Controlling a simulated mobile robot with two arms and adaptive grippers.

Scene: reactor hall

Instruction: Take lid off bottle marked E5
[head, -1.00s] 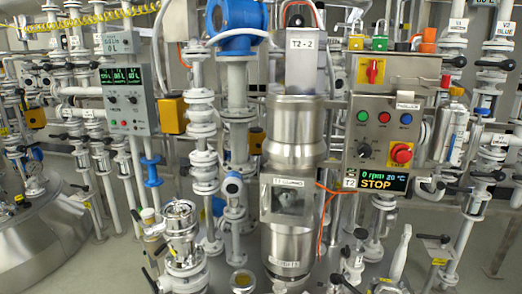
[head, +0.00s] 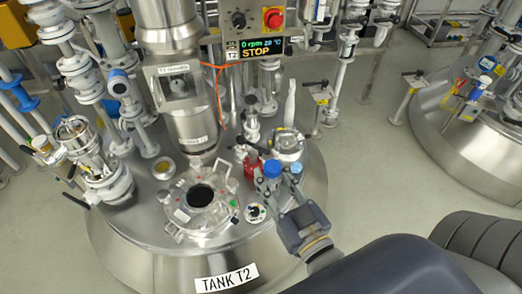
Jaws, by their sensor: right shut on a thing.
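My right gripper (head: 270,186) comes in from the lower right, above the top of tank T2. Its dark fingers are shut on a bottle whose blue lid (head: 272,168) shows between and above them. The lid is on the bottle. The fingers hide most of the bottle's body, and no E5 marking can be read. A second, smaller blue item (head: 297,167) shows just right of the fingers; I cannot tell what it is. My left gripper is not in view.
Tank T2 (head: 235,277) has an open round port (head: 201,196) left of the gripper. A red item (head: 250,166), a sight glass (head: 287,143) and valves stand close behind. The control box with a STOP display (head: 255,49) hangs above.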

